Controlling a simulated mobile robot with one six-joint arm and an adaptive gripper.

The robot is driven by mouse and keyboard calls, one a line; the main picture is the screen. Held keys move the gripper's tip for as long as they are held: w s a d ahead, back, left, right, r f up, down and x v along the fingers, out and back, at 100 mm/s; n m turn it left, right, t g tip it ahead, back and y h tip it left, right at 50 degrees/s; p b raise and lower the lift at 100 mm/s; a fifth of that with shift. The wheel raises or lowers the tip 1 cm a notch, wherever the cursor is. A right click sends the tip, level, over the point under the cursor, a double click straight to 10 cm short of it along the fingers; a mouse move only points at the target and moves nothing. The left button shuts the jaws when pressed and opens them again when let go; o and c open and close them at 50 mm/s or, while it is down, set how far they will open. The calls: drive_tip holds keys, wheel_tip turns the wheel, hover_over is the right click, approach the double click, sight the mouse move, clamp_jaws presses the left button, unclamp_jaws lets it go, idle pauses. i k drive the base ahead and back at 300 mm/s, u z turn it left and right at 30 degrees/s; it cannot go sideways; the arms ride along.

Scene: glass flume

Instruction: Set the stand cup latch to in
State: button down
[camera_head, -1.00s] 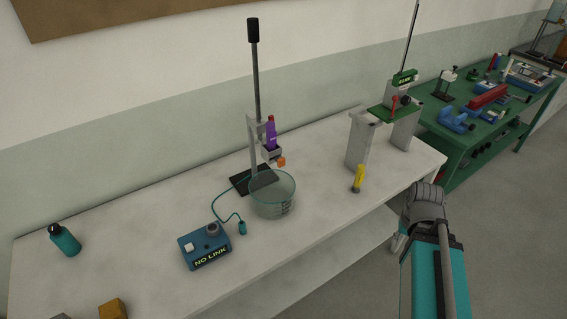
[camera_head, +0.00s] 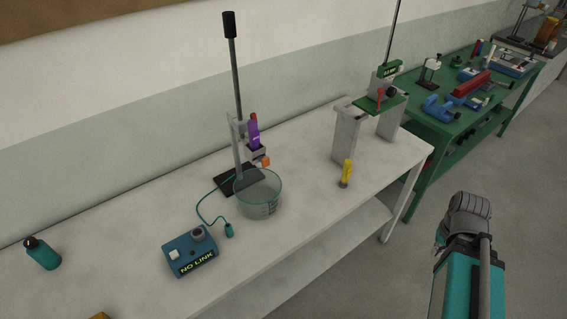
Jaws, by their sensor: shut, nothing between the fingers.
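A tall rod stand (camera_head: 236,95) with a black top and dark base stands on the white bench. Its grey clamp carries a purple piece (camera_head: 253,132) and a small orange block (camera_head: 266,161) below it, above a clear beaker (camera_head: 258,196). I cannot tell which part is the cup latch or how it is set; it is too small. Part of my arm, teal with a grey rounded end, shows at the lower right, off the bench's front edge and apart from the stand. My gripper's fingers do not show.
A blue box reading "NO LINK" (camera_head: 190,251) has a cable with a teal plug (camera_head: 229,230). A yellow-handled tool (camera_head: 346,174), a grey support with a green plate (camera_head: 380,104) and a teal bottle (camera_head: 42,254) stand on the bench. A green table (camera_head: 440,140) adjoins.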

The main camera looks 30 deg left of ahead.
sight(265, 161)
drive_tip(key=z, duration=0.25)
drive_tip(key=k, duration=1.65)
drive_tip(key=u, duration=0.65)
drive_tip(key=i, duration=1)
